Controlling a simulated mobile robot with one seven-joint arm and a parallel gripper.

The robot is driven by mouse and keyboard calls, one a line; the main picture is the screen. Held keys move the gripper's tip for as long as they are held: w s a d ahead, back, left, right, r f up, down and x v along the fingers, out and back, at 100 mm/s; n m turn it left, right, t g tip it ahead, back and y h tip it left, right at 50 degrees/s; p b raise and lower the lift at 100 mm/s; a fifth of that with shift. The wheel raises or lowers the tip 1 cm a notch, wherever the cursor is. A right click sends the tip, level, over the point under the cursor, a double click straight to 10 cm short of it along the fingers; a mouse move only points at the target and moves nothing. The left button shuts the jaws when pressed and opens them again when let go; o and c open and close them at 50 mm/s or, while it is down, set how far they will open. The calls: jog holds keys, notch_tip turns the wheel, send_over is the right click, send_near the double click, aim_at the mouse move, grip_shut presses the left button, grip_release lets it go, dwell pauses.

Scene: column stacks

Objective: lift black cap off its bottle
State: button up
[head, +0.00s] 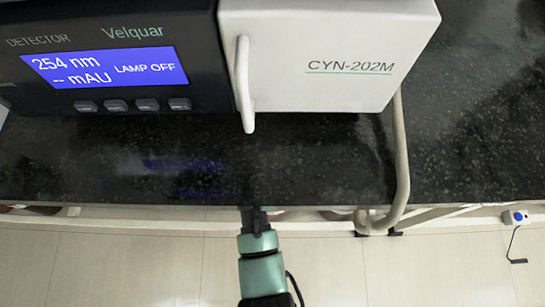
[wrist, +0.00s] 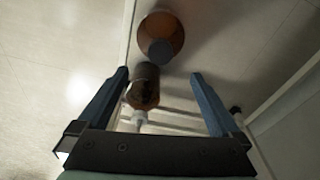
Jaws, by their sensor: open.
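In the wrist view my gripper (wrist: 160,73) is open, with its two blue fingers spread wide and nothing held between them. An amber bottle with a dark, greyish cap (wrist: 161,52) stands just beyond the fingertips, apart from them. I cannot tell for sure which cap is the black one.
A dark stone bench (head: 320,160) carries a detector (head: 110,60) with a lit screen and a white CYN-202M unit (head: 330,50) with a handle (head: 244,85). A pale tube (head: 401,160) bends down over the bench edge. Pale floor tiles (head: 130,265) lie open in front.

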jog(key=f+b, duration=0.1)
jog(key=f, duration=0.1)
jog(key=f+b, duration=0.2)
jog(key=f, duration=0.1)
jog(key=d+f+b, duration=0.1)
jog(key=f, duration=0.1)
jog(key=shift+w+f, duration=0.1)
jog(key=shift+f, duration=0.15)
jog(key=f+b, duration=0.2)
jog(key=d+f+b, duration=0.1)
jog(key=f+b, duration=0.1)
jog(key=f, duration=0.1)
jog(key=shift+w+d+f+b, duration=0.15)
jog(key=shift+b, duration=0.15)
jog(key=c, duration=1.3)
notch_tip(320, 180, up, 10)
jog(key=p, duration=0.6)
